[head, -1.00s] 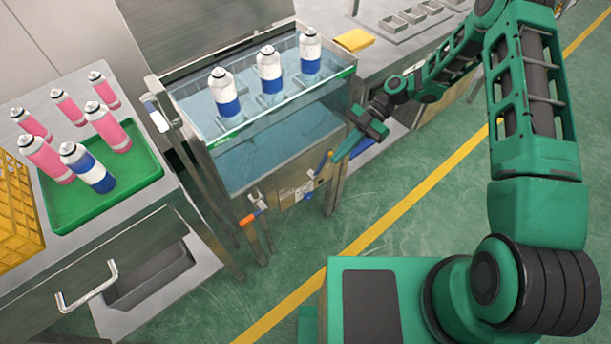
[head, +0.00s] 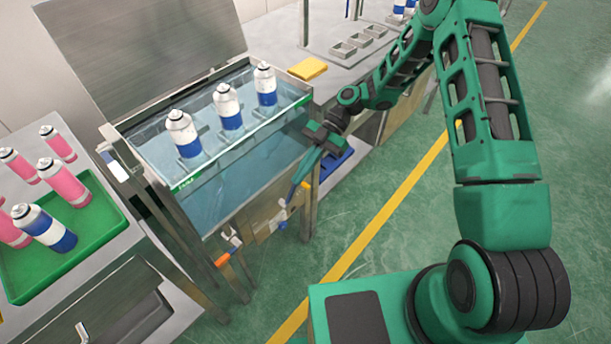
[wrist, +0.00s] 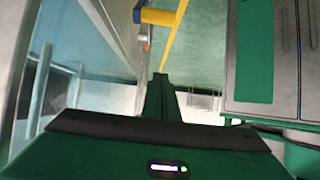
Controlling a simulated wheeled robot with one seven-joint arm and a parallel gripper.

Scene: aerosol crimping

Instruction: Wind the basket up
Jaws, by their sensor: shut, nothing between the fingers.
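The basket (head: 203,141) sits in the upper part of the glass-fronted water bath (head: 250,165) in the head view. It carries three upright white-and-blue cans, the middle one (head: 228,106) among them. How deep their bases sit in the water is hard to tell. A small yellow handle (head: 306,186) shows at the bath's front right corner; it also appears at the top of the wrist view (wrist: 160,17). My gripper (head: 294,192) is shut and empty, pointing down in front of that corner, close to the handle. I cannot tell whether they touch. The shut fingers (wrist: 160,82) show in the wrist view.
An orange-handled valve (head: 228,252) and a blue lever (head: 283,224) stick out from the bath's front. A green tray (head: 97,228) with pink cans and a blue-and-white can stands on the left bench. A yellow block (head: 307,68) lies on the back bench. The floor at right is clear.

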